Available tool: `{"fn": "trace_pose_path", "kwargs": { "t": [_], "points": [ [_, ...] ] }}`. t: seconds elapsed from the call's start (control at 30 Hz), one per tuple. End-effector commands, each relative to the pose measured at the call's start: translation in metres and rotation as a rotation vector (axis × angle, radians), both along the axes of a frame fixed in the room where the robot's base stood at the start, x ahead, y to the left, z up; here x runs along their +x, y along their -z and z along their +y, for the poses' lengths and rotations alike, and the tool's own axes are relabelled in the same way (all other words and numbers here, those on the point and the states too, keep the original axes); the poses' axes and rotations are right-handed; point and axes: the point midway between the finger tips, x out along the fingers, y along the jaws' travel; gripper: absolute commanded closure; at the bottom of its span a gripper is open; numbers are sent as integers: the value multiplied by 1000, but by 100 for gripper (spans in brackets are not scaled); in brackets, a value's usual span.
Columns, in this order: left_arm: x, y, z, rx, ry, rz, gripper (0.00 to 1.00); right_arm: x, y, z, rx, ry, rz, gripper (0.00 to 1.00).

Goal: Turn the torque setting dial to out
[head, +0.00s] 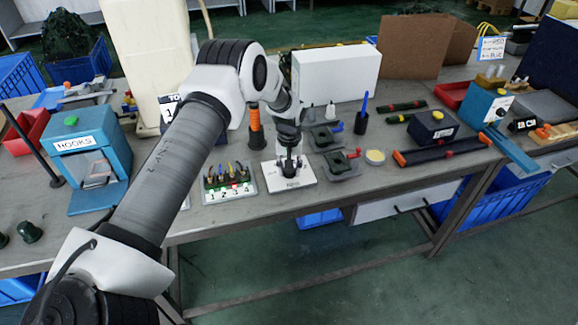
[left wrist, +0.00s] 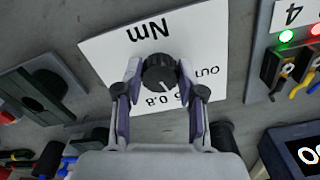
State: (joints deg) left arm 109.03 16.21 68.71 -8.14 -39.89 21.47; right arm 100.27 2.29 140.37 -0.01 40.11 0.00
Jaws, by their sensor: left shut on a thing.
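The torque setting dial (left wrist: 159,72) is a round black knob with a white pointer line on a white plate (left wrist: 98,47), in the left wrist view. The plate is marked "Nm", "0.8" and "OUT", upside down there. The pointer line slants to the lower right in that view. The plate also shows in the head view (head: 308,180) near the front of the bench. My left gripper (left wrist: 160,80) is shut on the dial, one finger on each side. In the head view the left gripper (head: 290,168) reaches down over the plate and mostly hides the dial. My right gripper is not in view.
A numbered rack (head: 228,196) with several coloured tools stands just left of the plate. Dark clamp fixtures (head: 341,164) sit right of it. A white box (head: 335,73) stands behind. An orange-handled driver (head: 256,128) stands close to my left arm.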

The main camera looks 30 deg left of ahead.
Motion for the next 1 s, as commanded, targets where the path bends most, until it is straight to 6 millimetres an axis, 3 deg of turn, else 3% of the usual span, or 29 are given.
{"fn": "trace_pose_path", "kwargs": {
  "t": [0.7,1.0],
  "points": [
    [-2,2,-2,0,-665,7,96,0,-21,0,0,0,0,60],
    [-2,3,-2,1,-856,8,96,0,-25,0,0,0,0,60]
  ]
}}
